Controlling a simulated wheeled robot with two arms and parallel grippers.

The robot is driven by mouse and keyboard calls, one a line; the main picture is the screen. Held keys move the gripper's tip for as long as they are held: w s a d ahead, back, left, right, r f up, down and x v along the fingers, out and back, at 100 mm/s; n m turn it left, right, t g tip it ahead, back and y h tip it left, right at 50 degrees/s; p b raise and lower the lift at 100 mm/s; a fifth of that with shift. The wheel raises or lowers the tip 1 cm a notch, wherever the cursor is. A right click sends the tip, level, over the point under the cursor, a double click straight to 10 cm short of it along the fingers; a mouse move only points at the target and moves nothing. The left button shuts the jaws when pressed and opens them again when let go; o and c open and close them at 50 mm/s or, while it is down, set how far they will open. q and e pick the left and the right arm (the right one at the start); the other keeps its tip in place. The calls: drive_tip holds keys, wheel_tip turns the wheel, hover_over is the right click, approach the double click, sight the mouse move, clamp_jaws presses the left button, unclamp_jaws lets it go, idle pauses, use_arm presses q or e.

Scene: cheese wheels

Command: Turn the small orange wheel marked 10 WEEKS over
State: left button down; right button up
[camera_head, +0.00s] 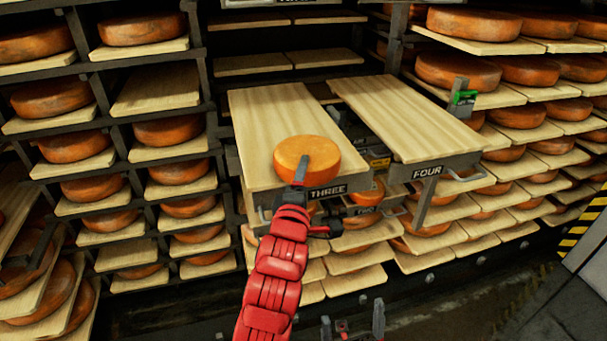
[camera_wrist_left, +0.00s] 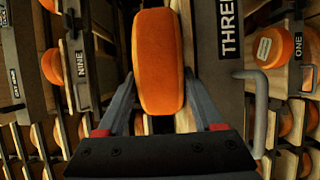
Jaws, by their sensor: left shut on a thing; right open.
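A small orange wheel (camera_head: 292,152) is at the front end of the pulled-out board marked THREE (camera_head: 262,112). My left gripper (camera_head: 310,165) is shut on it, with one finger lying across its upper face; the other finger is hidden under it. In the left wrist view the wheel (camera_wrist_left: 158,60) sits between both fingers, rim towards the camera. I cannot read any marking on it, nor tell whether it touches the board. My right gripper (camera_head: 352,323) is open and empty at the bottom edge of the head view.
A second bare board marked FOUR (camera_head: 405,115) sticks out to the right, with a metal handle (camera_head: 463,178). A gap with dark hardware lies between the boards. Racks full of larger orange wheels (camera_head: 455,72) stand on both sides. A green-tagged clamp (camera_head: 464,98) is on a right-hand board.

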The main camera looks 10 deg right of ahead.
use_arm(q)
drive_tip(key=shift+b, duration=0.4)
idle(0.4)
unclamp_jaws()
drive_tip(key=shift+s, duration=0.1)
drive_tip(key=shift+f, duration=0.2)
